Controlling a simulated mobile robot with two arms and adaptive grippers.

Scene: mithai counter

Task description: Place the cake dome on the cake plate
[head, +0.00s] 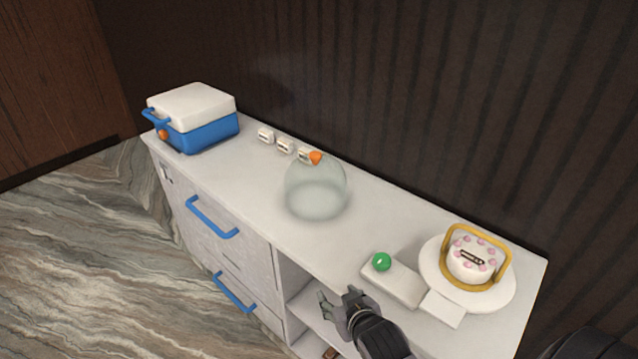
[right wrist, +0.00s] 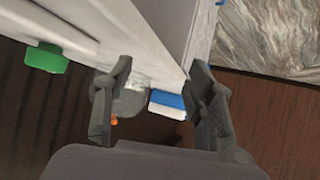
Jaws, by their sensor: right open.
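The cake dome (head: 316,192) is a see-through glass dome with an orange knob (head: 315,157) on top. It stands upright on the white counter, left of the middle. The cake plate (head: 430,272) is round and white, at the counter's right end. A white cake with pink dots (head: 472,268) stands on it, with a gold hoop (head: 449,252) around the cake. My right gripper (head: 337,299) is open and empty by the counter's front edge, apart from the dome. In the right wrist view the dome (right wrist: 130,101) shows beyond the fingers (right wrist: 158,100). My left gripper is not in view.
A blue and white cooler box (head: 208,133) stands at the counter's left end. Several small white labelled blocks (head: 285,146) line the back. A white slab with a green knob (head: 381,262) lies left of the plate, beside a white card (head: 443,309). Counter between dome and slab is clear.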

